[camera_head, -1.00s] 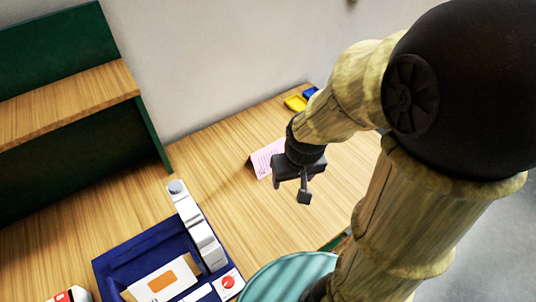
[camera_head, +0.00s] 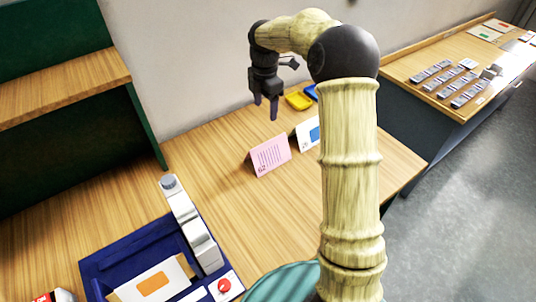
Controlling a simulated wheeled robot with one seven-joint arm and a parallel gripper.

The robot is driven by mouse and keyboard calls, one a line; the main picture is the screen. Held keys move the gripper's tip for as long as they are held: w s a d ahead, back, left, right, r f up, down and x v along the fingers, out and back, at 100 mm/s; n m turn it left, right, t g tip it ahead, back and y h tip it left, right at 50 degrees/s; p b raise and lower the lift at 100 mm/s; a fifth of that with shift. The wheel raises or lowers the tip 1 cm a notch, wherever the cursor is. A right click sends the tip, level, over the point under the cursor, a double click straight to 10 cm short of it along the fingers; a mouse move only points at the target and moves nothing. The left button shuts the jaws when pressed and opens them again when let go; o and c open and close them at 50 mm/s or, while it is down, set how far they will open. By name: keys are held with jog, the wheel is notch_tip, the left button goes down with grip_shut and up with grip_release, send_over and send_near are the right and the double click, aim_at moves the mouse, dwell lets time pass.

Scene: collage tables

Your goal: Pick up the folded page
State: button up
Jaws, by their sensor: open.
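A pink folded page (camera_head: 270,156) with printed lines stands like a tent on the wooden table, near its middle. A second folded page, white with a blue patch (camera_head: 308,133), stands just right of it, partly hidden behind my arm. My gripper (camera_head: 266,108) hangs above the table with its fingers pointing down. It is open and empty, and in the picture it is above the pink page and apart from it.
A blue tray (camera_head: 95,268) with cards and a grey-white device is at front left. A green shelf (camera_head: 45,24) stands at left. Another table (camera_head: 420,66) holds several grey strips.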

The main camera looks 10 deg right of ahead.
aim_at(268, 143)
jog(key=shift+w+r, duration=0.1)
jog(key=shift+w, duration=0.05)
notch_tip(268, 143, down, 12)
jog(key=p, duration=0.2)
jog(key=shift+p, duration=0.3)
jog(key=shift+d+f, duration=0.1)
jog(key=shift+f, duration=0.1)
jog(key=shift+w+d+f+p, duration=0.15)
jog(key=shift+f+p, duration=0.5)
jog(key=shift+f, duration=0.65)
jog(key=shift+s+d+f+p, duration=0.15)
jog(key=shift+f+p, duration=0.45)
jog(key=shift+f, duration=0.65)
jog(key=shift+w, duration=0.1)
jog(key=shift+c, duration=0.5)
jog(key=c, duration=0.9)
